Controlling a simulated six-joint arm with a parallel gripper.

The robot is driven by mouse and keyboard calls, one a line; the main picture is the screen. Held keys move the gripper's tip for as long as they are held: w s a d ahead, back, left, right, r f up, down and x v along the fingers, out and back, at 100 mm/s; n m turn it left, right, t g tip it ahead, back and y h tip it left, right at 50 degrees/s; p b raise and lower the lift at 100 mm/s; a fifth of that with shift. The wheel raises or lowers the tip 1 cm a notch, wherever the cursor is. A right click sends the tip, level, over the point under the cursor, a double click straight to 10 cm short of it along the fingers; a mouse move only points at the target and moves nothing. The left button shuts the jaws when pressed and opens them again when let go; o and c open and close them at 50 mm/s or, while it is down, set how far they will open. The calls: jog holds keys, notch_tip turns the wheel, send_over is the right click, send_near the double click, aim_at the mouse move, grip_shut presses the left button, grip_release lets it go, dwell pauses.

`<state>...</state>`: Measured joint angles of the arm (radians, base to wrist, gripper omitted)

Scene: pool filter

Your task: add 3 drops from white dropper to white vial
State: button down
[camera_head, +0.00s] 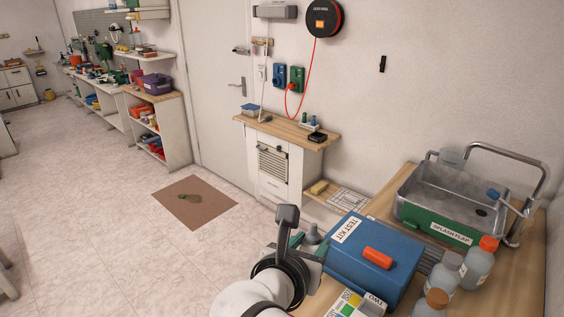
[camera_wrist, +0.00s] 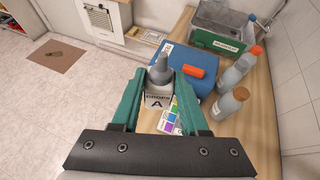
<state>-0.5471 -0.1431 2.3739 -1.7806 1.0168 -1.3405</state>
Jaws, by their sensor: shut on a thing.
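My gripper (camera_wrist: 160,98) has its teal fingers shut on a small dropper bottle (camera_wrist: 159,76) with a grey conical tip and a white label that appears to read "DROPS A". The bottle's tip points up and away from the wrist in the wrist view. In the head view, my gripper (camera_head: 306,247) is over the near left edge of the wooden bench, left of the blue test kit, and the grey tip (camera_head: 313,234) shows behind a finger. Much of the bottle is hidden there. I cannot make out a white vial in either view.
The blue test kit (camera_head: 352,261) with an orange handle stands close to the right of my gripper. A colour chart (camera_head: 345,304) lies in front of it. Open floor lies left.

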jog(key=s+a+f+m+g+h, duration=0.1)
jog(key=s+f+m+g+h, duration=0.25)
jog(key=s+f, duration=0.65)
notch_tip(320, 180, down, 7)
jog(key=w+a+n+g+h, duration=0.1)
jog(key=n+g+h, duration=0.2)
jog(key=n+h, duration=0.5)
jog(key=n, duration=0.4)
jog(key=shift+w, duration=0.2)
jog(key=shift+a+f, duration=0.1)
jog(key=n+h, duration=0.1)
jog(key=n, duration=0.1)
jog(key=n+t, duration=0.1)
jog(key=n, duration=0.1)
jog(key=shift+w+a+r+n+h, duration=0.15)
jog(key=shift+r+n+h, duration=0.1)
jog(key=shift+r+h, duration=0.15)
dwell(2.6)
